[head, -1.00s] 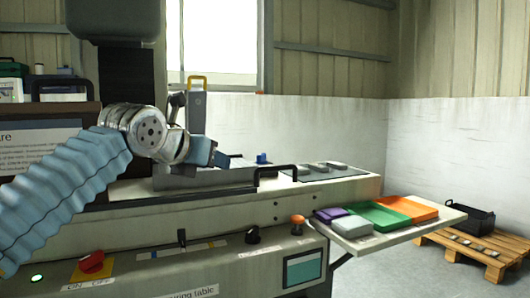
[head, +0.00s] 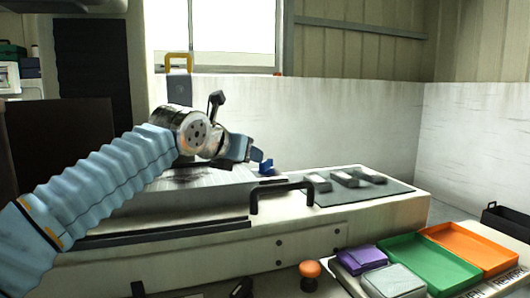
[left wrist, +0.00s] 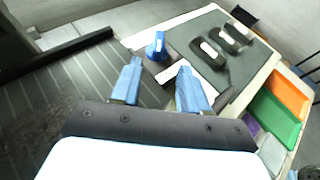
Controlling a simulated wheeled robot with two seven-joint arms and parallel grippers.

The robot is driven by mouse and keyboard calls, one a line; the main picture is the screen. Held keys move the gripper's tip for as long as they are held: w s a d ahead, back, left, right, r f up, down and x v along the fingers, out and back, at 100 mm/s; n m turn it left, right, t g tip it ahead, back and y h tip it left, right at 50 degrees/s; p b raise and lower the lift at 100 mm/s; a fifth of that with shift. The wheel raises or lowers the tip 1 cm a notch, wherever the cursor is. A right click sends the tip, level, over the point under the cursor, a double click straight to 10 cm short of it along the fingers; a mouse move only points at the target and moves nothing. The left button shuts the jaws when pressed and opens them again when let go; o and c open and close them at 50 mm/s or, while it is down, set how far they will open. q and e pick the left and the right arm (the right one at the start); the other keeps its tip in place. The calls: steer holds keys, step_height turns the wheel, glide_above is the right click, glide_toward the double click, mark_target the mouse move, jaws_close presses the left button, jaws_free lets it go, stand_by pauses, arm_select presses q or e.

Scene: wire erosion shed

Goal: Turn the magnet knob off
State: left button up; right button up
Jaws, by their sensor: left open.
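A small blue knob (head: 266,167) stands at the right end of the dark striped plate (head: 185,186) on the machine. The knob also shows in the left wrist view (left wrist: 156,47), just beyond the fingertips and beside a white label. My left gripper (head: 251,153) is close to the knob, up and to its left in the head view. In the left wrist view its two blue fingers (left wrist: 158,78) are apart with nothing between them. The knob appears clear of both fingers. Any on or off mark at the knob is too small to read. My right gripper is not in view.
A black handle (head: 282,192) rises from the machine's front edge. Several grey blocks (head: 345,179) lie on a dark mat (head: 385,191) to the right.

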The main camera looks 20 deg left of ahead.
mark_target(265, 161)
arm_select(q)
steer(key=shift+w+d+r+p, duration=0.15)
steer(key=shift+w+p, duration=0.3)
steer(key=shift+p, duration=1.05)
steer(key=shift+w+d+r+p, duration=0.1)
steer(key=shift+w+p, duration=0.3)
steer(key=shift+p, duration=1.1)
steer(key=w+f, duration=0.1)
steer(key=w+b, duration=0.1)
steer(key=f, duration=0.1)
steer(key=shift+w+d+f, duration=0.25)
steer(key=shift+w+f, duration=0.05)
steer(key=shift+w, duration=0.1)
steer(key=x, duration=0.5)
steer(key=shift+w+a+p, duration=0.15)
steer(key=shift+p, duration=0.15)
steer(key=shift+r, duration=0.1)
jaws_close()
